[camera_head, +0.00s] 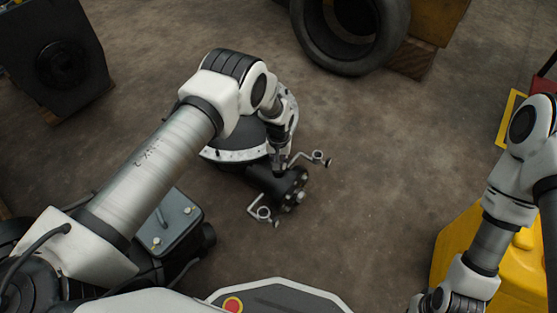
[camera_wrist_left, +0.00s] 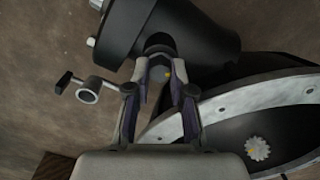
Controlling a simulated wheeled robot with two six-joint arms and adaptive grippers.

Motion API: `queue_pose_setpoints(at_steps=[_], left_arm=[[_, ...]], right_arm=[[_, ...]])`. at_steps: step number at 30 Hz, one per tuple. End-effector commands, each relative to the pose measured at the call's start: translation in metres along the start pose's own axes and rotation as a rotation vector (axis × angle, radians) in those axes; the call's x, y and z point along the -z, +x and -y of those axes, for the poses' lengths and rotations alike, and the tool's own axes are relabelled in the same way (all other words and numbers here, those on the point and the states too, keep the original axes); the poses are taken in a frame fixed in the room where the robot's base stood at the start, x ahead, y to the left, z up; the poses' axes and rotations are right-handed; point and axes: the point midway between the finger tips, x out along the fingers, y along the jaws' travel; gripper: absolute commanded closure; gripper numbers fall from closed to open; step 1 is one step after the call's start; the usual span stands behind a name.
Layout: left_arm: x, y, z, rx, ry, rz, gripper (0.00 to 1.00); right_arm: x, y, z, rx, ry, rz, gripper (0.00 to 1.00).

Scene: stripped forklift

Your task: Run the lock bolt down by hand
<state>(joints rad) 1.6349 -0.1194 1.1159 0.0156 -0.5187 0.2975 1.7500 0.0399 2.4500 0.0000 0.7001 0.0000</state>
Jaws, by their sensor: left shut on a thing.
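My left gripper (camera_head: 280,161) reaches down to the dark neck of a black housing on the floor.
Bent metal arms with ring ends (camera_head: 264,212) stick out on both sides of the neck. The pale flange (camera_head: 232,156) lies behind it. A grey box (camera_head: 176,222), a tyre (camera_head: 352,62) and a yellow body (camera_head: 515,262) stand around. The floor right of the neck is clear.

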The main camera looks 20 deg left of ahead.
Motion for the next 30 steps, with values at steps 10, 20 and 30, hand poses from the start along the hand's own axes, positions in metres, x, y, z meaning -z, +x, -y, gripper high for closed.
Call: queue_pose_setpoints(at_steps=[10,20,30], left_arm=[[0.0,-0.002,-0.001,0.0,0.326,-0.001,1.0],[0.0,-0.002,-0.002,0.0,0.64,-0.001,1.0],[0.0,-0.002,-0.002,0.001,0.94,-0.002,1.0]], right_arm=[[0.0,-0.007,0.0,0.0,0.0,0.0,1.0],[0.0,-0.011,0.0,0.0,0.0,0.0,1.0],[0.0,-0.015,0.0,0.0,0.0,0.0,1.0]])
